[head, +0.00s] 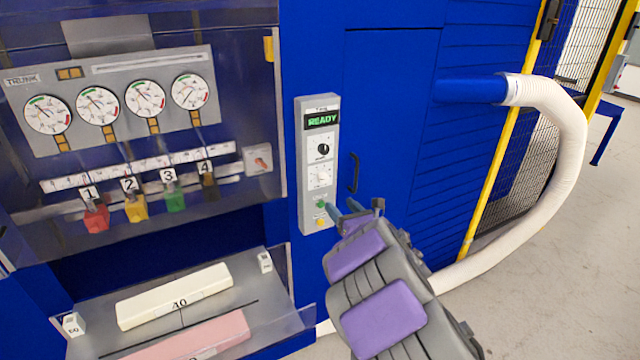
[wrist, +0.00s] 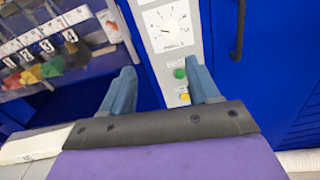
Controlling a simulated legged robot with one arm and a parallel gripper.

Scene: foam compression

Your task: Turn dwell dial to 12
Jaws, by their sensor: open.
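A narrow grey control panel (head: 317,165) stands on the blue machine front, with a display (head: 322,120) reading READY in green. Which control is labelled dwell is not legible. My gripper (head: 343,207) is open and empty near the panel's lower part. In the wrist view my gripper (wrist: 160,72) has its fingers apart below the dial.
A green button (head: 320,203) and a yellow button (head: 320,221) lie below the dial. A black door handle (head: 354,172) is right of the panel. Left are gauges (head: 145,98), coloured numbered levers (head: 135,208) and a tray with foam blocks (head: 175,295). A white hose (head: 570,130) curves right.

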